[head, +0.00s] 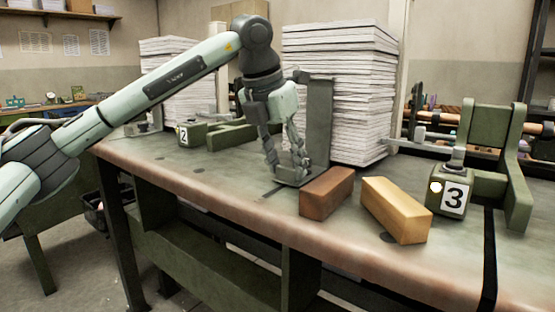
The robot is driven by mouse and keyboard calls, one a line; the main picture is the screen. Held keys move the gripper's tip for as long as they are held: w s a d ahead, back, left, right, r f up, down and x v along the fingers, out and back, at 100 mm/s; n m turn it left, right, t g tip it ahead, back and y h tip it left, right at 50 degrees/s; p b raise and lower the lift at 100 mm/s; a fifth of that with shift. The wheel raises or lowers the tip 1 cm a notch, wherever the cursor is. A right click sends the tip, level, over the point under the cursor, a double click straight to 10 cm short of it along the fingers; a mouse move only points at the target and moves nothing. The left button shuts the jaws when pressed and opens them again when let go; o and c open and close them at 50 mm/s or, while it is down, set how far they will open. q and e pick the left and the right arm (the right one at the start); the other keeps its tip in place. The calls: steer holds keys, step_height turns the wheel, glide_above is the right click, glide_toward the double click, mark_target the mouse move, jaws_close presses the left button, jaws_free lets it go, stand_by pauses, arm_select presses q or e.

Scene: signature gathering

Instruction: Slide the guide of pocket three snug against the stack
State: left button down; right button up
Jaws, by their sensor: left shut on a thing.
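A dark green upright guide plate (319,120) on a flat foot stands on the bench at the near left of a tall white paper stack (345,90). I cannot tell whether the plate touches the stack. My left gripper (287,172) points down at the foot of the guide, its fingers closed on a part there that they mostly hide. The green block with the number 3 sign (453,200) stands at the right of the stack, in front of a green upright frame (515,170). My right gripper is not in view.
A red-brown block (327,191) and a tan block (396,209) lie in front of the stack, close to the guide's foot. The number 2 block (190,136) and another paper stack (178,85) stand at the left. The bench's front edge (220,207) is clear.

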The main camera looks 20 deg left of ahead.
arm_select(q)
steer(key=shift+w+r, duration=0.15)
steer(key=shift+w, duration=0.05)
steer(key=c, duration=0.9)
jaws_free()
steer(key=shift+w+d, duration=0.1)
steer(key=v, duration=1.2)
